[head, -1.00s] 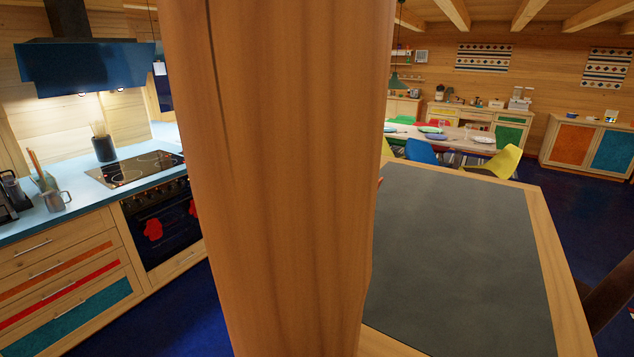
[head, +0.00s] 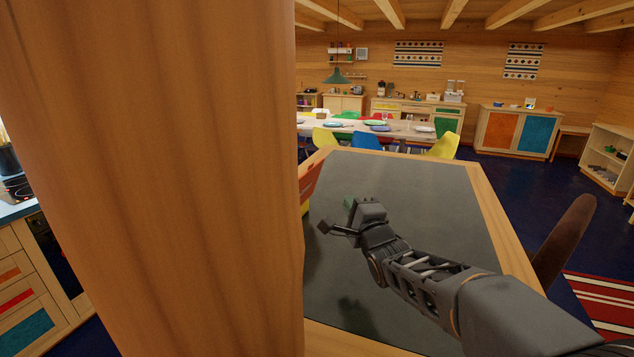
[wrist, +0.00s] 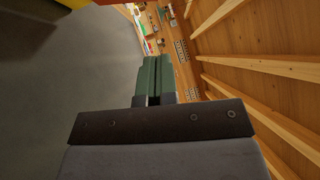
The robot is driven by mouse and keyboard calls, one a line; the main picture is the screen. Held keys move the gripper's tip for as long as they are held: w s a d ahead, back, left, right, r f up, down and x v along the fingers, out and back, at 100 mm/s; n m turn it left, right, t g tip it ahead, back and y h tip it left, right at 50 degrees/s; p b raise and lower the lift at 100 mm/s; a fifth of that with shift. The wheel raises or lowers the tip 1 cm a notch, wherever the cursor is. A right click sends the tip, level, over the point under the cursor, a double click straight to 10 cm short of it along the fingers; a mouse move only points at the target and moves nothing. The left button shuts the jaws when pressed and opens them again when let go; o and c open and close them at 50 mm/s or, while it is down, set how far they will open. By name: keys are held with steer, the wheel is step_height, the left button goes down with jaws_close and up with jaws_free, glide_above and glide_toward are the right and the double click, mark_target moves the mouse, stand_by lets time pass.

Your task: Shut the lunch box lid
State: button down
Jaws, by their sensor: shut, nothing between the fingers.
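The lunch box shows only in part at the left edge of the grey table top in the head view, beside the wooden post. Its orange-red lid (head: 312,181) stands up at a slant, open, above a sliver of yellow body (head: 305,208). The post hides the rest. My gripper (head: 349,203) is over the table, just right of the lid and apart from it. Its green fingers (wrist: 153,78) are closed together and empty in the wrist view. Yellow and red parts, apparently the lunch box, show at that view's upper left corner.
A thick wooden post (head: 160,180) blocks the left half of the head view. The grey table top (head: 430,215) is otherwise clear. A brown chair back (head: 566,240) stands at its right side. A dining table (head: 390,128) with colored chairs is farther back.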

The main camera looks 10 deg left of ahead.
mark_target(312, 164)
steer(key=shift+m+y, duration=0.3)
steer(key=shift+y, duration=0.4)
steer(key=shift+w+a+r+p, duration=0.6)
steer(key=shift+w+a+p, duration=0.3)
steer(key=shift+w+a, duration=0.75)
steer(key=shift+w+a+r+p, duration=0.55)
steer(key=shift+w+a+p, duration=0.55)
steer(key=shift+a, duration=0.8)
steer(key=shift+w+a+r+p, duration=0.6)
steer(key=shift+w+a+p, duration=0.1)
steer(key=shift+w+a, duration=1.05)
steer(key=shift+a, duration=0.1)
